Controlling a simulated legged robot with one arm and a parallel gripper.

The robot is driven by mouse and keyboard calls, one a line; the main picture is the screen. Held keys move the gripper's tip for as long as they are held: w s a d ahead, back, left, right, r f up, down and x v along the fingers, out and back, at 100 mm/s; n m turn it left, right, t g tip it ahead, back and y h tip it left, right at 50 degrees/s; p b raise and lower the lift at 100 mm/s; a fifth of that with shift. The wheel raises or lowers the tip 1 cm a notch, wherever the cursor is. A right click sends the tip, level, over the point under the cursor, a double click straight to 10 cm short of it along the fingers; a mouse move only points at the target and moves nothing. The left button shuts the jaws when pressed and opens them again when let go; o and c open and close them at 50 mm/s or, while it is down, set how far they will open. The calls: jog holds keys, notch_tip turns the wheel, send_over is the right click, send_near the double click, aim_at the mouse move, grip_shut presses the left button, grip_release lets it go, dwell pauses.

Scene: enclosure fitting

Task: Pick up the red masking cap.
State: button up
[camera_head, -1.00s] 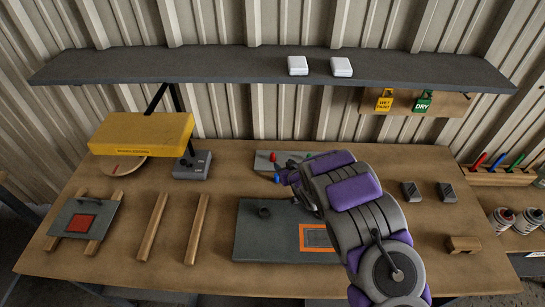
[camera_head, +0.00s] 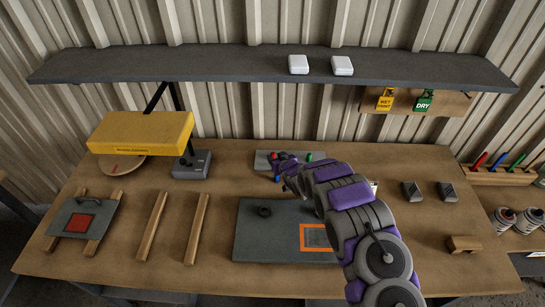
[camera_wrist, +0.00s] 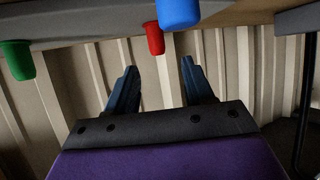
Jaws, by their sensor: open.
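The red masking cap (camera_wrist: 155,38) shows in the wrist view, where the picture looks upside down and the cap hangs from a pale panel (camera_wrist: 90,25). My gripper (camera_wrist: 160,72) is open and empty, its two dark blue fingers spread to either side of the cap in the picture. I cannot tell how far the cap lies beyond the fingertips. A blue cap (camera_wrist: 179,10) is close by on the right, and a green cap (camera_wrist: 18,60) is farther left. In the head view, the red cap (camera_head: 274,156) is at the back of the bench, beside my gripper (camera_head: 279,172).
A grey plate with an orange square (camera_head: 265,235) lies under my arm. A yellow box-like fixture (camera_head: 140,132) stands at the left. A dark shelf (camera_head: 230,66) overhangs the back. Two grey blocks (camera_head: 411,192) sit right of my arm.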

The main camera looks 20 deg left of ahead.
aim_at(273, 154)
jog(key=shift+x, duration=2.55)
jog(key=shift+d+f, duration=0.1)
jog(key=shift+d, duration=0.05)
jog(key=shift+c, duration=0.4)
grip_shut()
